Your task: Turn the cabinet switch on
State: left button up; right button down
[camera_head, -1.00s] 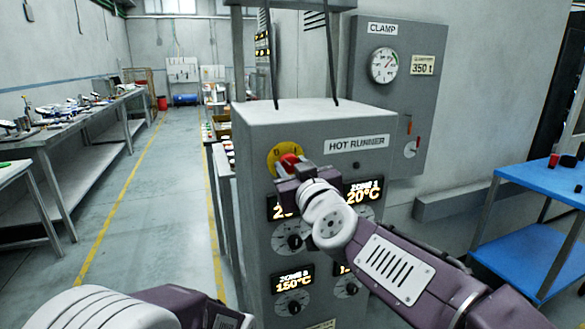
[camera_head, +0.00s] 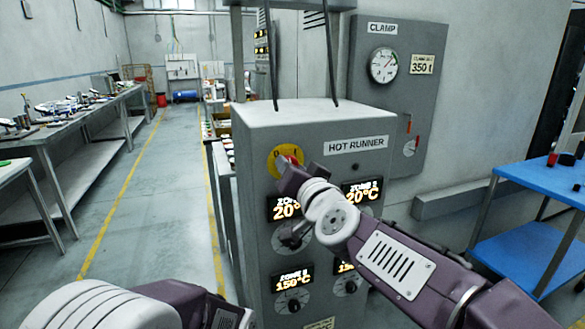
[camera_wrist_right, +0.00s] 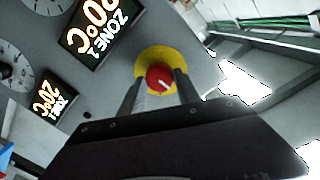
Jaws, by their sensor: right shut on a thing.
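The cabinet switch is a red knob (camera_head: 293,158) on a round yellow plate (camera_head: 276,160) at the upper left of the grey hot runner cabinet (camera_head: 310,118). In the head view my right gripper (camera_head: 290,170) reaches it and partly hides it. The right wrist view shows the red knob (camera_wrist_right: 160,78) between the two fingers of my right gripper (camera_wrist_right: 158,85), shut on it. A white line on the knob is tilted in that view. My left arm (camera_head: 150,300) shows at the bottom left; its fingertips are out of view.
Lit zone displays (camera_head: 362,190) and black dials (camera_head: 295,235) sit below the switch, close to my right wrist. A grey clamp panel (camera_head: 395,90) stands behind. A blue table (camera_head: 550,180) is at the right. The floor at the left is clear.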

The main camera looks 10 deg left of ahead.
jog(key=m, duration=0.4)
jog(key=m+b, duration=0.1)
jog(key=m, duration=0.4)
jog(key=shift+d+f+g+y, duration=0.1)
jog(key=shift+g+y, duration=0.2)
jog(key=shift+g, duration=0.1)
jog(key=shift+m, duration=0.3)
jog(key=c, duration=0.9)
grip_release()
